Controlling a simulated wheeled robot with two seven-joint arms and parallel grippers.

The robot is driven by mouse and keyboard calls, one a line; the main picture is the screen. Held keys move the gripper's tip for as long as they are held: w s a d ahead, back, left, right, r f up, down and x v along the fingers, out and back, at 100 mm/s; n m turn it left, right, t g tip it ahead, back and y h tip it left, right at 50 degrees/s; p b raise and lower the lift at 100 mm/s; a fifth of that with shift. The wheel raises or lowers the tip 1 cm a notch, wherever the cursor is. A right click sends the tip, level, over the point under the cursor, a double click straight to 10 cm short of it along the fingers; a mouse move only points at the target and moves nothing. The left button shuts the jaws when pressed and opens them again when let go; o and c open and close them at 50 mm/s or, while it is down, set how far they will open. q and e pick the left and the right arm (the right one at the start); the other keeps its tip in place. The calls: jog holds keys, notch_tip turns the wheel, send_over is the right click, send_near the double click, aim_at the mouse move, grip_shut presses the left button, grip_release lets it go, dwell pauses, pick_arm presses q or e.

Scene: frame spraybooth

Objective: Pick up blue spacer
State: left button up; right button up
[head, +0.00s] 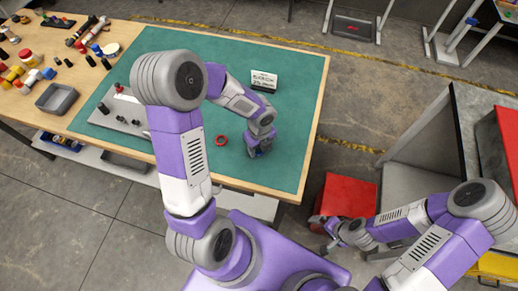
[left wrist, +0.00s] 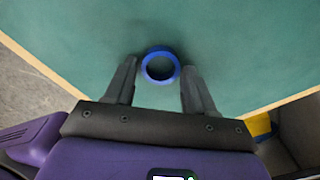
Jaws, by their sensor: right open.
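The blue spacer (left wrist: 161,82) is a ring lying flat on the green mat (left wrist: 225,50). In the left wrist view it sits between the fingertips of my left gripper (left wrist: 159,68), with a gap on each side. My left gripper is open and points down at the mat. In the head view my left gripper (head: 258,150) is low over the right part of the mat and mostly hides the spacer. My right gripper (head: 325,228) is open and empty, off the table beside the red box.
A red ring (head: 221,139) lies on the mat left of my left gripper. A white sign (head: 264,80) stands behind it. A grey plate with pegs (head: 118,122) and a grey bin (head: 57,98) are at the left. A red box (head: 350,194) is right of the table.

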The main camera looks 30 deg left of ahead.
pick_arm(q)
jog(key=c, duration=0.8)
